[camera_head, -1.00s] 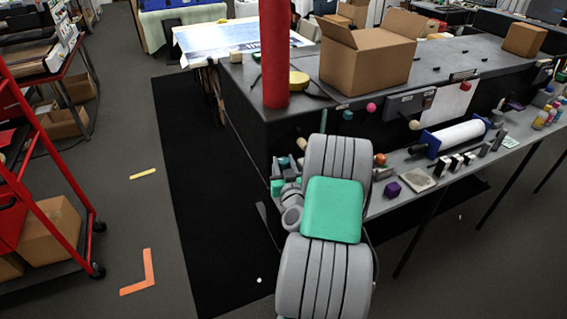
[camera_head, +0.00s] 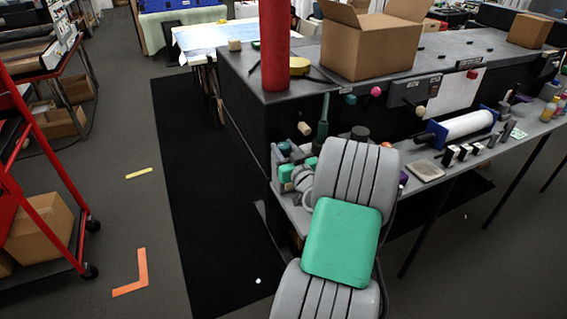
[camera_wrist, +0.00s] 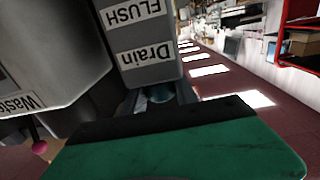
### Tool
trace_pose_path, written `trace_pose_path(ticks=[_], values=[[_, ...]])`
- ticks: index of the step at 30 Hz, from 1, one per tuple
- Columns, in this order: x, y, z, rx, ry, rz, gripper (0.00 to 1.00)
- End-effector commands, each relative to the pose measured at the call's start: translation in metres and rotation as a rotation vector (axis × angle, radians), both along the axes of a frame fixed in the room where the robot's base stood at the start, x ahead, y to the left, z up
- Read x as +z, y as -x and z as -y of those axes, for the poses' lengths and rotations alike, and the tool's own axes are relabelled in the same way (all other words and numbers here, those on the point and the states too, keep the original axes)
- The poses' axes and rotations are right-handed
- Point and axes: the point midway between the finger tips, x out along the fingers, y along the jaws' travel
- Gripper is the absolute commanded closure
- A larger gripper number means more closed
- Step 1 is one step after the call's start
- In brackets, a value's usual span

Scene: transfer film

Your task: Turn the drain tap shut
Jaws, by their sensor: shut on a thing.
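In the wrist view, a grey box with "Drain" (camera_wrist: 147,54) and "FLUSH" labels hangs upside down in the picture. A small teal knob, apparently the drain tap (camera_wrist: 160,92), shows just past its "Drain" end. My gripper (camera_wrist: 158,98) is shut on this knob; its grey fingers stand on either side, and the dark edge and green body in front hide part of the grip. In the head view, my grey and green arm reaches to the bench's left end, where my gripper (camera_head: 293,177) is partly hidden and the tap cannot be made out clearly.
A "Waste" label (camera_wrist: 20,103) and a pink knob (camera_wrist: 39,147) are close by at left in the wrist view. A red column (camera_head: 275,45), a cardboard box (camera_head: 370,48) and a blue-ended roller (camera_head: 462,127) are around the bench.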

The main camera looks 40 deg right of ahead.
Motion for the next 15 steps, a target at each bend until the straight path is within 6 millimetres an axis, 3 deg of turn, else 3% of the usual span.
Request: trace_pose_path(ticks=[1,15], values=[[-0.0112,0.0007,0.0021,0.027,0.007,0.004,1.0],[-0.0045,0.0001,0.0002,0.28,0.003,0.0,1.0]])
